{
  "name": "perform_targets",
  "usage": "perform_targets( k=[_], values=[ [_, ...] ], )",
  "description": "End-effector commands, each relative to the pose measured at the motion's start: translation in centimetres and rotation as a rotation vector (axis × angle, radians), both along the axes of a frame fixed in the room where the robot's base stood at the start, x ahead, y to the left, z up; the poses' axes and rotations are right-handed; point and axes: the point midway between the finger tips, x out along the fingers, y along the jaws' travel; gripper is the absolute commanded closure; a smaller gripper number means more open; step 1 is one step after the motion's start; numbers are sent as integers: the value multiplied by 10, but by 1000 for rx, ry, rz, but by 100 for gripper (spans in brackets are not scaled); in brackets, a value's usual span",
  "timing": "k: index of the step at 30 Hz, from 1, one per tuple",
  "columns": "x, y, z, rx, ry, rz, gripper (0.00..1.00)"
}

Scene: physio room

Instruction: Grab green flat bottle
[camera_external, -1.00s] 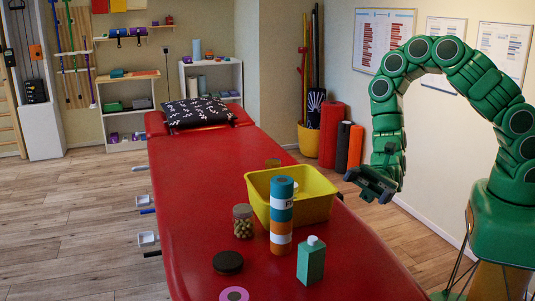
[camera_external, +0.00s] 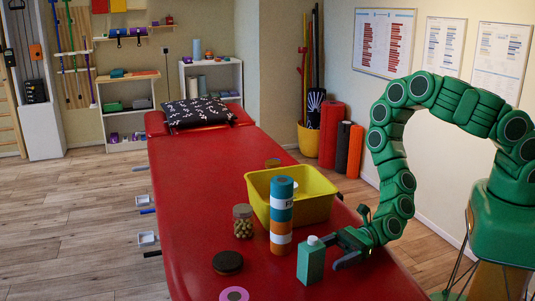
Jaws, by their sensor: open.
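The green flat bottle (camera_external: 311,264) stands upright near the front of the red treatment table (camera_external: 206,195). It has a pale grey-white cap. My gripper (camera_external: 340,250) is low over the table, just right of the bottle and facing it. Its jaws are open. One finger shows beside the bottle's upper part and the other beside its lower right side. I cannot tell whether they touch the bottle.
A blue, orange and white cylinder (camera_external: 281,217) stands behind the bottle, in front of a yellow bin (camera_external: 318,203). A jar with green contents (camera_external: 243,221), a dark round lid (camera_external: 228,262) and a pink ring (camera_external: 234,294) are to the left. The table's far half is mostly clear.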

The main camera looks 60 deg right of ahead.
Motion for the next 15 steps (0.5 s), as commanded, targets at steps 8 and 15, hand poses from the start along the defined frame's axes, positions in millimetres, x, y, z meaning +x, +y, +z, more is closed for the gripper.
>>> perform_targets(
  k=[8,15],
  values=[
    [6,9,-2,-4,0,1,19],
    [15,20,-2,-1,2,-1,19]
  ],
)
